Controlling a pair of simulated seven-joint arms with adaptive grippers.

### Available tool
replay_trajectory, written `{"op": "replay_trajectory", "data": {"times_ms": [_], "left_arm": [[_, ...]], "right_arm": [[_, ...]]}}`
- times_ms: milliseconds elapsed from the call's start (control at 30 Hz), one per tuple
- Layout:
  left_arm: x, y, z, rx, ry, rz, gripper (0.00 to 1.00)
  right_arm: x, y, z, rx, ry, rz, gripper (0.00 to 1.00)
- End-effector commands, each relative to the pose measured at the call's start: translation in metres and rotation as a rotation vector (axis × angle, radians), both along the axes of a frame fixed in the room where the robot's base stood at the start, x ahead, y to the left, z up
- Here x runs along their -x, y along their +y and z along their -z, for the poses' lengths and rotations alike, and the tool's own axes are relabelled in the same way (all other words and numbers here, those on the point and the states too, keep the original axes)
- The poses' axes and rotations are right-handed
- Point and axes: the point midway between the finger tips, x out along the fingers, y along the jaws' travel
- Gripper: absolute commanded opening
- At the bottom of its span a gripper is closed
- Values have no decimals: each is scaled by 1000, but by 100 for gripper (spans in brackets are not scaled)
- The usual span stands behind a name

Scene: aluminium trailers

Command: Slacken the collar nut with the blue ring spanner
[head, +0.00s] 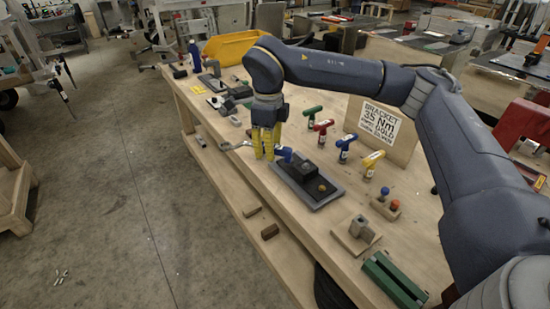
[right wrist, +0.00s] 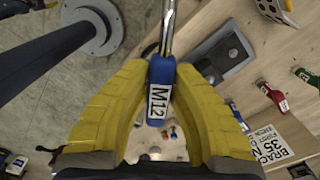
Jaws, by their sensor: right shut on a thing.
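My right gripper (head: 265,155) has yellow fingers and points down over the bench. It is shut on the blue ring spanner (head: 285,153), whose blue handle pokes out to the right and metal end to the left. In the right wrist view the blue handle (right wrist: 161,92) reads M12, and its metal shaft runs out of the top of the picture. A dark plate (head: 325,199) with a black block and a small brass-coloured round part lies just right of the gripper. I cannot tell for certain which part is the collar nut. My left gripper is not in view.
Green, red, blue and yellow T-handled tools (head: 347,145) stand to the right, before a board reading BRACKET 35 Nm (head: 380,119). A yellow bin (head: 230,46) is at the far end. Wooden blocks and a green part (head: 393,280) are nearer. The floor lies left.

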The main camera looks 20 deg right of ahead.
Motion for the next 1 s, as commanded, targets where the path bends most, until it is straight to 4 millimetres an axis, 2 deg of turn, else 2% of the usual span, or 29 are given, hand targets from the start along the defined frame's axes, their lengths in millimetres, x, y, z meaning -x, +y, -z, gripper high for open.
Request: {"op": "replay_trajectory", "data": {"times_ms": [700, 1000], "left_arm": [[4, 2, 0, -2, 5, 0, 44], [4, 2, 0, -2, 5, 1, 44]], "right_arm": [[-19, -19, 40, -10, 18, 1452, 0], [-25, -27, 54, -10, 20, 1967, 0]]}}
